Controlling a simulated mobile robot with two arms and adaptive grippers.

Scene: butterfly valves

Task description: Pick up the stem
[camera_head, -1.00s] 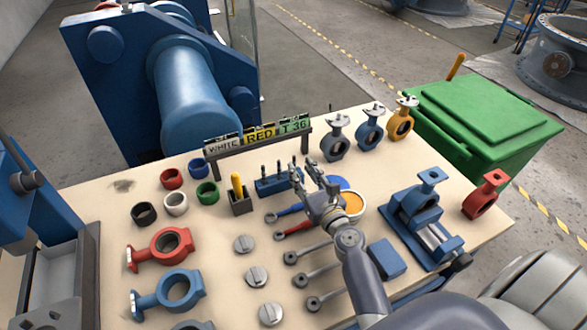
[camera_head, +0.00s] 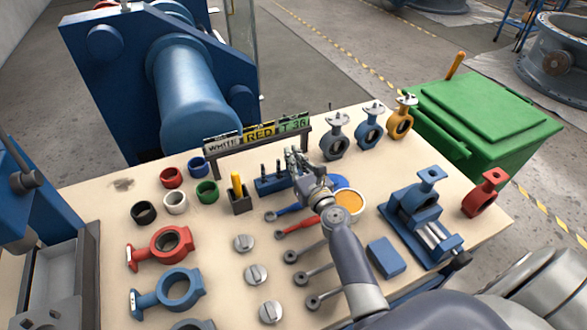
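Several dark stems (camera_head: 264,168) stand upright in a blue block (camera_head: 270,185) near the middle of the table. My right gripper (camera_head: 292,157) is at the right end of this block, with its fingers around or just in front of the stem there. The fingers hide that end of the block, and I cannot tell whether they touch a stem or how far apart they are. My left gripper is not in view.
A sign rack (camera_head: 258,147) stands just behind the block. A holder with a yellow tool (camera_head: 238,190) is to its left. Blue and red handles (camera_head: 297,225) lie in front. A blue vise (camera_head: 425,222) stands at the right. Valve bodies (camera_head: 335,145) line the back right edge.

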